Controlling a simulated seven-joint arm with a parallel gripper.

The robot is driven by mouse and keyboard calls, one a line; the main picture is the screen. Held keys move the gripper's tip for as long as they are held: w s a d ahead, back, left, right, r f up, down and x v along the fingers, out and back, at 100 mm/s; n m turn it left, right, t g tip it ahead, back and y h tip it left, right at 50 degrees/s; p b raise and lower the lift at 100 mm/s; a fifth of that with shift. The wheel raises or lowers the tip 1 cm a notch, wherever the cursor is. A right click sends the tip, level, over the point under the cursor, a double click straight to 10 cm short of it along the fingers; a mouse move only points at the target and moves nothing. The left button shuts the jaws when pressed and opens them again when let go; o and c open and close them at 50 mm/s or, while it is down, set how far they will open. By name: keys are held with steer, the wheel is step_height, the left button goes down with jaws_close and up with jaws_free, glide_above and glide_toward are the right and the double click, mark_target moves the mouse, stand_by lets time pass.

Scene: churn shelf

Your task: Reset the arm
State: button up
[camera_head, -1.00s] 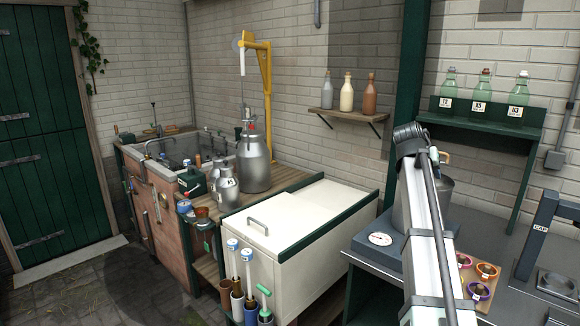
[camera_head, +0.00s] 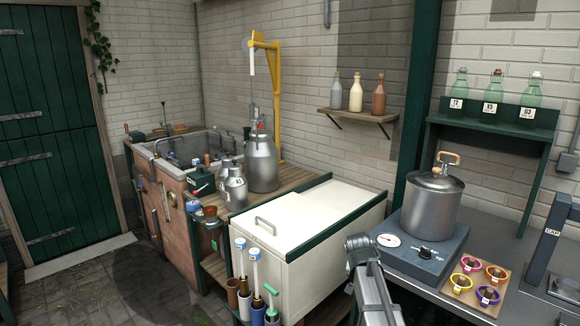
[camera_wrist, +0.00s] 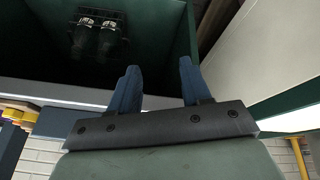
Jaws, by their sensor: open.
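My gripper (camera_wrist: 157,88) shows in the wrist view with its two blue fingers apart and nothing between them. Behind the fingers is a dark green recess (camera_wrist: 160,35) holding two dark objects with pale tops (camera_wrist: 98,38). In the head view part of my arm shows low at the bottom, right of the white chest. The gripper itself cannot be made out there.
A white chest (camera_head: 318,218) with a handle stands left of my arm. A steel pot (camera_head: 433,205) sits on a grey scale-like base (camera_head: 425,252) to the right, near a tray of small colored cups (camera_head: 458,308). Bottles line a wooden shelf (camera_head: 350,115) and a green shelf (camera_head: 470,118).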

steer(key=s+a+f+n+g, duration=0.1)
steer(key=s+f+g, duration=0.1)
steer(key=s+f, duration=0.55)
steer(key=s+a+f+n+g+y, duration=0.1)
steer(key=s+f, duration=0.4)
steer(key=f, duration=0.6)
steer(key=s+a+f+n+g, duration=0.1)
steer(key=s+f+g, duration=0.1)
steer(key=s+f, duration=0.6)
steer(key=s+a+f+g, duration=0.1)
steer(key=s+f, duration=0.4)
steer(key=s, duration=0.4)
steer(key=s+a+f+n+g+y, duration=0.1)
steer(key=s+f+g, duration=0.1)
steer(key=s+f, duration=0.4)
steer(key=s+a+f+g+y, duration=0.1)
steer(key=s+f, duration=0.5)
steer(key=s, duration=0.7)
steer(key=shift+s+a+f+n+g, duration=0.15)
steer(key=shift+s+a+n+g, duration=0.1)
steer(key=shift+a+n+g, duration=0.35)
steer(key=shift+d, duration=0.1)
